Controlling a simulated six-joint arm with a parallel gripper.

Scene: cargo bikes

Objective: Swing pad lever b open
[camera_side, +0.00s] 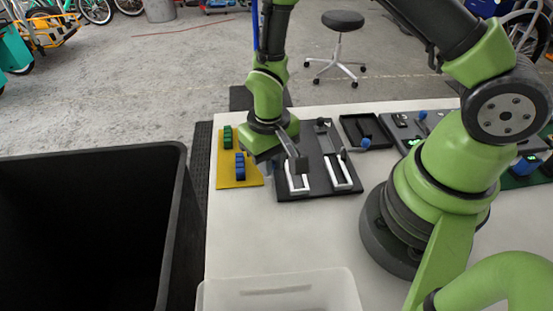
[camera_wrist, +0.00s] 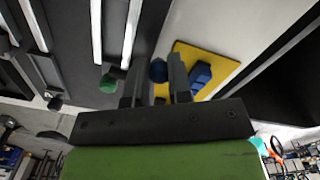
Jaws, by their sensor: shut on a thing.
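A dark plate (camera_side: 324,184) on the white table carries two lever fixtures, each with a white U-shaped bar. The left white bar (camera_side: 291,184) is beside my gripper (camera_side: 271,167); the right white bar (camera_side: 344,183) is apart from it. No letter is readable, so I cannot tell which lever is b. In the wrist view my gripper is shut on a dark blue knob (camera_wrist: 158,70) between its fingers. A green knob (camera_wrist: 108,84) sits just left of the fingers.
A yellow plate (camera_side: 226,177) with green and blue ridged blocks lies left of my gripper. A black tray (camera_side: 378,142) and other panels stand to the right. A large black bin (camera_side: 175,165) is left of the table. A clear tub (camera_side: 285,280) is at the front.

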